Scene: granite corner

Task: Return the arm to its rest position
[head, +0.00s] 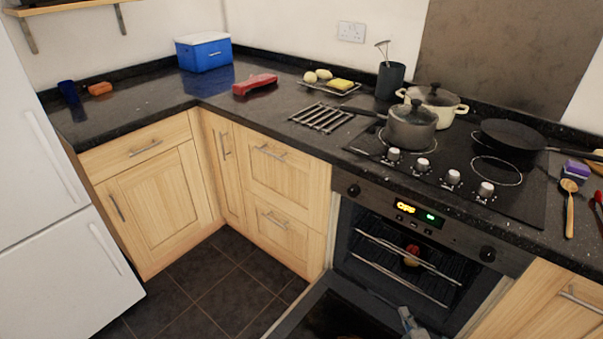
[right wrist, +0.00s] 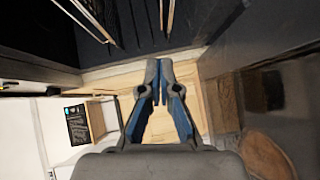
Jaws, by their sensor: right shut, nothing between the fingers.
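My right gripper (head: 409,322) shows only in part at the bottom edge of the head view, in front of the open oven. In the right wrist view my right gripper (right wrist: 160,75) is shut, its fingertips together with nothing between them. The rest of my right arm is out of the head view. My left gripper is in neither view.
The oven door (head: 330,310) hangs open below the oven's racks (head: 400,270), and a small red and yellow thing (head: 411,255) is inside. Pots and a frying pan (head: 515,133) stand on the hob. The floor (head: 215,285) at left is clear.

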